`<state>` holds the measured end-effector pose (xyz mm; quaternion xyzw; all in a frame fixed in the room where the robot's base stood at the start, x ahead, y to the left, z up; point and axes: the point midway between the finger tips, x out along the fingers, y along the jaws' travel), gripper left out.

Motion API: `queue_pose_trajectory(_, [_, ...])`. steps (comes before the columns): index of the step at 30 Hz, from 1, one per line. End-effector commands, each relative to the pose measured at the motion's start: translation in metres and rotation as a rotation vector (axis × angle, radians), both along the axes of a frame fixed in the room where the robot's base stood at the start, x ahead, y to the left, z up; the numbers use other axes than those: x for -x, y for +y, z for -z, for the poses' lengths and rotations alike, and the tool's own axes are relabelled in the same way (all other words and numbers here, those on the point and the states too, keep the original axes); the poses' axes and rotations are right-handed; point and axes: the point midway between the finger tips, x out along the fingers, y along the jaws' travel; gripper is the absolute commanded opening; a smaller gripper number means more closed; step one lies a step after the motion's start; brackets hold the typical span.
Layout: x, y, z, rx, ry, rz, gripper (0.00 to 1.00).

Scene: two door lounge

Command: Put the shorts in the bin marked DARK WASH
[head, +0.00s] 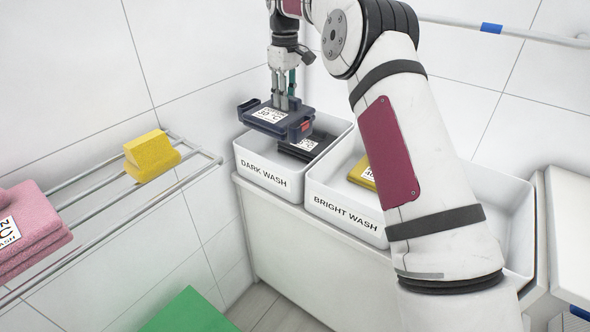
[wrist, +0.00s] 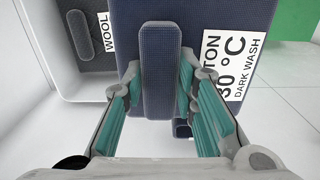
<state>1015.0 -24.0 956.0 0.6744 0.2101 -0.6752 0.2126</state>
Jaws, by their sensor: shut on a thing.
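My gripper (head: 285,103) is shut on the dark blue shorts (head: 301,126), which hang level above the bin marked DARK WASH (head: 263,177). In the wrist view, both teal-padded fingers (wrist: 160,85) close on a raised ridge of the shorts (wrist: 207,58). Their white label reads "30 °C" and "DARK WASH". A dark folded item (head: 303,146) with a white label lies inside the DARK WASH bin. In the wrist view its label reads "WOOL" (wrist: 106,32). The shorts hide part of the bin's opening.
The BRIGHT WASH bin (head: 343,214) stands to the right with a yellow item (head: 361,174) in it. My arm hides part of a third white bin (head: 506,196). A wall rack (head: 88,192) at left holds a yellow sponge-like block (head: 151,155) and pink folded cloth (head: 35,228).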

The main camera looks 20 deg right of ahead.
Motion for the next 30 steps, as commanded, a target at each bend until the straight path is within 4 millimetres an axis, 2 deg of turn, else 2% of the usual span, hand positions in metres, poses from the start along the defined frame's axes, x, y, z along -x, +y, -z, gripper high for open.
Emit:
queue_pose_trajectory(4, [-0.004,0.000,0.004,-0.003,0.000,-0.021,0.00])
queue_pose_trajectory(7, [-0.003,-0.001,0.019,-0.003,0.002,-0.023,0.00])
queue_pose_trajectory(18, [-0.002,0.000,0.108,-0.004,0.003,-0.022,0.00])
queue_pose_trajectory(21, [-0.003,0.000,0.126,-0.004,0.002,-0.021,0.00])
queue_pose_trajectory(30, [-0.003,0.000,0.148,-0.003,0.000,-0.022,0.00])
